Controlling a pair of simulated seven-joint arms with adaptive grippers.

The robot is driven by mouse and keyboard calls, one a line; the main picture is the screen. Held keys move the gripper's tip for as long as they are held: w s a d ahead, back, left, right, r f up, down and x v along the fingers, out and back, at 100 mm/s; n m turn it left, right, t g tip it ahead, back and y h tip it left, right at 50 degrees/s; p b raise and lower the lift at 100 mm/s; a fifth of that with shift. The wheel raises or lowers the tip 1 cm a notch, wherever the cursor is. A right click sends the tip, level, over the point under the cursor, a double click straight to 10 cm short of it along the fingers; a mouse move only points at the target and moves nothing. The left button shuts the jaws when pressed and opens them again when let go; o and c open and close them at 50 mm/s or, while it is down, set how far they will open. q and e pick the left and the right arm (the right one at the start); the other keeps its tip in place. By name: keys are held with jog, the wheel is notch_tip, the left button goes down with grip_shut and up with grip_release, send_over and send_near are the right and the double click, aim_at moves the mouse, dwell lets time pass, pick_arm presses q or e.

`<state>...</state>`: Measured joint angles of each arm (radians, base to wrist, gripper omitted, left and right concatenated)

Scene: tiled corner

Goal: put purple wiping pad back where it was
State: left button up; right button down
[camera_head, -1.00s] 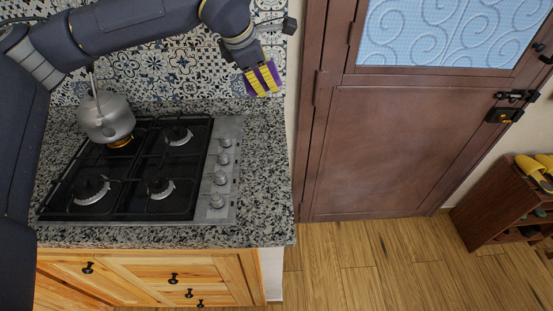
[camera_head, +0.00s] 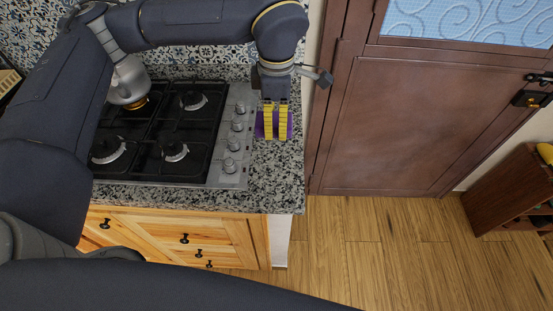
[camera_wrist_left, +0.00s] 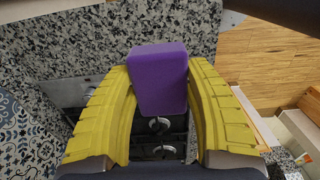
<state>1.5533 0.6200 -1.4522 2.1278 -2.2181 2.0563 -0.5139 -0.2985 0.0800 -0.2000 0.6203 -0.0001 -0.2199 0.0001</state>
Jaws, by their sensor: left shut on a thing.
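The purple wiping pad (camera_wrist_left: 158,78) is a rounded block between the two yellow fingers of my left gripper (camera_head: 275,122). In the head view the pad (camera_head: 259,127) shows at the sides of the fingers, over the speckled countertop (camera_head: 277,182) right of the hob. The left gripper is shut on the pad and points downward. Whether the pad touches the countertop I cannot tell. The wrist view shows the pad in front of the counter, with part of the hob below it. My right gripper is not in view.
The black gas hob (camera_head: 195,134) with its row of knobs (camera_head: 235,144) lies left of the gripper. A metal kettle (camera_head: 130,84) stands on its back left burner. The brown door (camera_head: 400,130) is to the right. Countertop in front of the gripper is bare.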

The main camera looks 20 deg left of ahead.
aim_at(277, 165)
pick_arm(q)
notch_tip(277, 165, down, 15)
jog(key=shift+r, duration=0.1)
dwell(0.6)
jog(key=o, duration=1.1)
notch_tip(277, 165, up, 12)
jog(key=shift+r, duration=0.1)
dwell(0.4)
